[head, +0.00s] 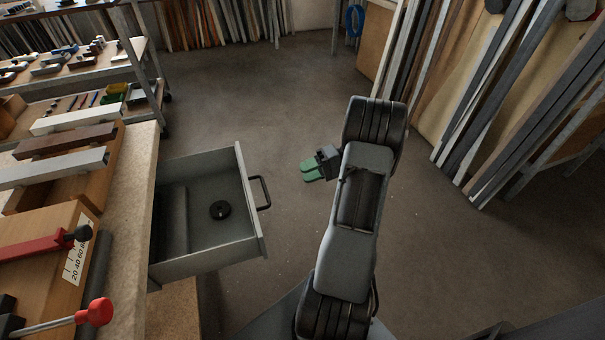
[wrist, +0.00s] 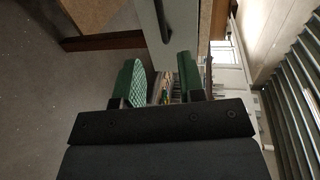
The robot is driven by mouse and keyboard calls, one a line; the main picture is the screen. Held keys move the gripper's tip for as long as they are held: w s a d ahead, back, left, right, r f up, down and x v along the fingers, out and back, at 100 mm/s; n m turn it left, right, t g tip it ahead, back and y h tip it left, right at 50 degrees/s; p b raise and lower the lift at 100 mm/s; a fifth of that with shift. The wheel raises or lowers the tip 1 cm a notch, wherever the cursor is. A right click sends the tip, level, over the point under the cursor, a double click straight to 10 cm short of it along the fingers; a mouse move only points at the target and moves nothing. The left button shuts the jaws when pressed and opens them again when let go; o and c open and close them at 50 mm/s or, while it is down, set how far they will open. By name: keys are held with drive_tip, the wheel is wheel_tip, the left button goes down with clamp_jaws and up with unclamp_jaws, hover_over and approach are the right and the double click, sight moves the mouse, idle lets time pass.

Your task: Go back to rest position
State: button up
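My gripper (head: 310,171) shows in the head view to the right of the open drawer, over the floor, with its green fingers pointing left toward the drawer front. In the wrist view my gripper (wrist: 160,76) has its two green fingers apart with a clear gap and nothing held between them. My arm stands in the middle right of the head view and hides part of the floor behind it.
A grey drawer (head: 249,205) stands pulled out from the workbench (head: 139,190), with a black round disc (head: 220,210) inside. A red-handled clamp (head: 95,312) lies on the bench. Long profiles (head: 500,80) lean at right. The floor (head: 260,95) beyond is clear.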

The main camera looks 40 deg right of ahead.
idle(0.6)
drive_tip(key=s+a+f+m+g+h+p, duration=0.1)
drive_tip(key=s+a+m+g+h+p, duration=0.25)
drive_tip(key=s+a+g+h, duration=0.2)
drive_tip(key=s+a+r+n+t+h+p, duration=0.1)
drive_tip(key=a+r+n+h+p, duration=0.3)
drive_tip(key=a+r, duration=0.4)
drive_tip(key=s+a+r+n+t+h+p, duration=0.1)
drive_tip(key=a+r+h+p, duration=0.4)
drive_tip(key=r, duration=1)
drive_tip(key=a+n+t, duration=0.1)
drive_tip(key=a+n, duration=0.1)
drive_tip(key=a, duration=0.1)
drive_tip(key=shift+s+a+r+n+t+p, duration=0.25)
drive_tip(key=shift+s+r+n+t+p, duration=0.1)
drive_tip(key=shift+p, duration=0.05)
drive_tip(key=shift+a, duration=0.1)
